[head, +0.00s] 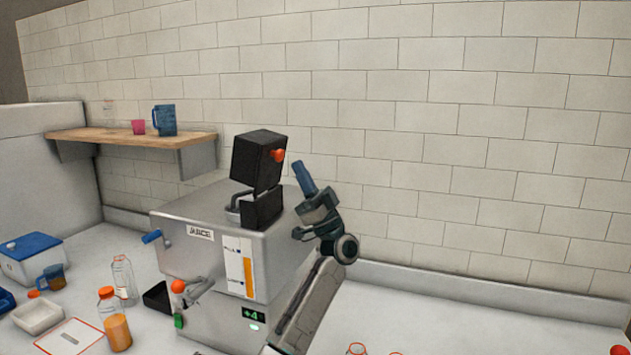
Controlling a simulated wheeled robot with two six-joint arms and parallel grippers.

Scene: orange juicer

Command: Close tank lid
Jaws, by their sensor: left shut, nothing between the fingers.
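The steel juicer (205,250), labelled "JUICE", stands at the middle of the counter. A black box-like lid (255,158) with a red-orange knob (278,155) stands raised and slightly tilted above its top. A black block (262,210) sits below the lid, beside a pale round part that is partly hidden. My left gripper (304,178) is just right of the lid, apart from it in the picture. It is shut and empty, with its bluish tip pointing up. My right gripper is not in view.
A blue-lidded box (30,260), bottles (115,325) and a white tray (38,316) crowd the left counter. The tiled wall stands close behind the juicer.

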